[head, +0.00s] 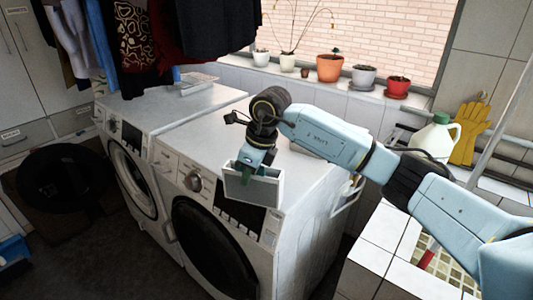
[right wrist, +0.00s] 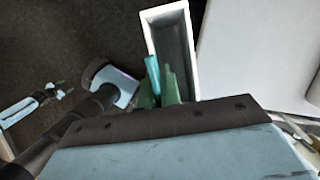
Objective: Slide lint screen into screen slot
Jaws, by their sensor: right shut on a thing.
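My right gripper (head: 247,174) is shut on a white, shallow, box-like piece with a grey inside, which I take as the lint screen (head: 270,190). It is held tilted in front of the top front edge of the nearer white machine (head: 310,180), over its control panel. In the right wrist view the green fingers (right wrist: 160,88) grip the near end of the lint screen (right wrist: 151,30), and its long hollow side faces the camera. I cannot make out the screen slot; the held piece and arm cover part of the machine. My left gripper cannot be made out.
A second white machine (head: 175,108) stands to the left, with clothes (head: 140,40) hanging above. Potted plants (head: 330,66) line the window sill. A white jug (head: 433,138) and yellow gloves (head: 468,130) are at the right, by the tiled sink edge (head: 380,228). The nearer machine's top is mostly clear.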

